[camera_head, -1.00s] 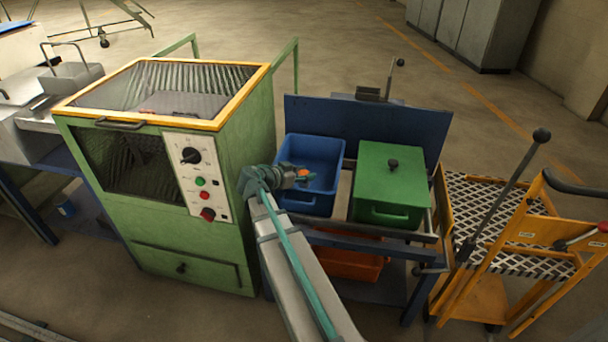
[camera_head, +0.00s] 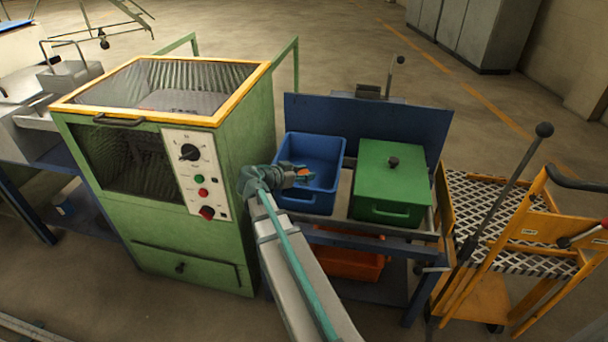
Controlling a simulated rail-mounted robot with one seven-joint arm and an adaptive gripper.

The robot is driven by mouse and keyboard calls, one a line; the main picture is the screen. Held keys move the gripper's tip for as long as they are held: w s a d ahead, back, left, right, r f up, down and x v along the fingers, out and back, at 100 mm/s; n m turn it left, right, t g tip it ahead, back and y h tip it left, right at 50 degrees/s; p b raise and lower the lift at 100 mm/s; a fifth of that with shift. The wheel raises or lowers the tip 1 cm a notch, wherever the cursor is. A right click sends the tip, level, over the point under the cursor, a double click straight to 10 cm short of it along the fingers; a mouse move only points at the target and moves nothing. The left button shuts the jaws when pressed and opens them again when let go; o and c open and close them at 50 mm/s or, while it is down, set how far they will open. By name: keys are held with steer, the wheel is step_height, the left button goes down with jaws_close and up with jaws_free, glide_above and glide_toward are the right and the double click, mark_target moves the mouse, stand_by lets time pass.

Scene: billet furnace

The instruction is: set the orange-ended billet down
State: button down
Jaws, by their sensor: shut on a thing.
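My gripper (camera_head: 297,175) is over the left part of the blue bin (camera_head: 333,148), with my arm reaching up from the bottom of the view. It is shut on the orange-ended billet (camera_head: 304,172), of which only a small orange patch shows at the fingers. The rest of the billet is hidden by the gripper or too small to make out. I cannot tell whether the billet touches the bin floor or hangs above it.
A green lidded box (camera_head: 390,180) stands right of the blue bin on the bench, before a blue back panel (camera_head: 420,130). The green furnace (camera_head: 190,250) stands close on the left. An orange bin (camera_head: 345,263) is below. A yellow trolley (camera_head: 485,290) stands right.

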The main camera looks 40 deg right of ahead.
steer(key=c, duration=0.7)
jaws_free()
steer(key=shift+a+f, duration=0.1)
steer(key=shift+f, duration=0.2)
steer(key=shift+s, duration=0.1)
steer(key=shift+r, duration=0.1)
steer(key=shift+r+p, duration=0.45)
steer(key=shift+p, duration=0.45)
steer(key=v, duration=1.2)
steer(key=shift+r, duration=0.2)
